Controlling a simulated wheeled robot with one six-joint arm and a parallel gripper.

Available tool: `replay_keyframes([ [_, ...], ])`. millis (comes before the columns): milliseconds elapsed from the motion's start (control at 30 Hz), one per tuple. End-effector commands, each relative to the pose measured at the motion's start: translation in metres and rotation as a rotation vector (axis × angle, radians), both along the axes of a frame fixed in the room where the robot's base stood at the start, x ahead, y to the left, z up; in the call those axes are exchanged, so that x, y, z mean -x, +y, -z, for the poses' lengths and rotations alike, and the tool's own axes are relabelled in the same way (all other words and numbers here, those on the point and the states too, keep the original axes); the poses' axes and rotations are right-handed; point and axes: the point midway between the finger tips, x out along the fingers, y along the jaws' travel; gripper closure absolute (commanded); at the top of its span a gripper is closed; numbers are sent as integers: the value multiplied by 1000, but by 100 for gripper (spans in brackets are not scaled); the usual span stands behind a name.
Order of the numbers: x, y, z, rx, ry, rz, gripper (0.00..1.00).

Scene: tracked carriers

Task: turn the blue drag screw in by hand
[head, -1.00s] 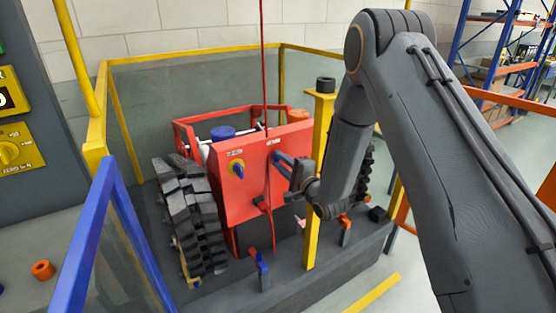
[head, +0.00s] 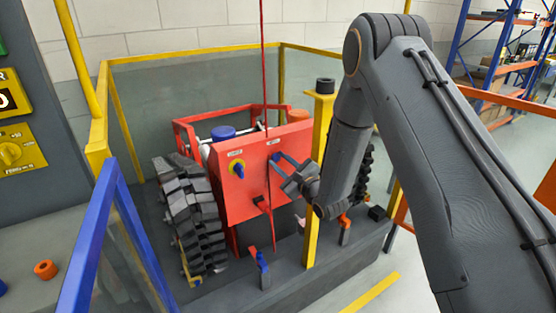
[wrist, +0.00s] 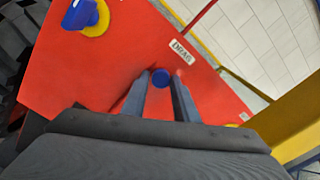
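The drag screw (wrist: 160,77) shows as a small round blue head on the red panel (wrist: 105,65), just below a white label reading DRAG. In the wrist view its head lies between the tips of my gripper (wrist: 162,84). The two grey-blue fingers stand apart, one on each side of it. I cannot tell whether the tips touch it or stop short of the panel. In the head view my gripper (head: 284,172) is at the right part of the panel, and the screw (head: 275,157) shows small beside its fingers.
A blue knob on a yellow disc (head: 238,168) sits left on the panel. A yellow post (head: 318,180) stands close to the right of my gripper. Black tracks (head: 193,215) flank the red machine.

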Motion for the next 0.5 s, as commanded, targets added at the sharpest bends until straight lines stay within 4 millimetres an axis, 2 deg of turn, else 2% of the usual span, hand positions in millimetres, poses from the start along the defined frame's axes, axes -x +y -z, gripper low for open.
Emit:
replay_keyframes([
  [33,0,0,0,0,1,1,64],
  [67,0,0,0,0,0,0,59],
  [333,-1,0,-1,7,-6,0,59],
  [500,-1,0,0,174,-121,0,59],
])
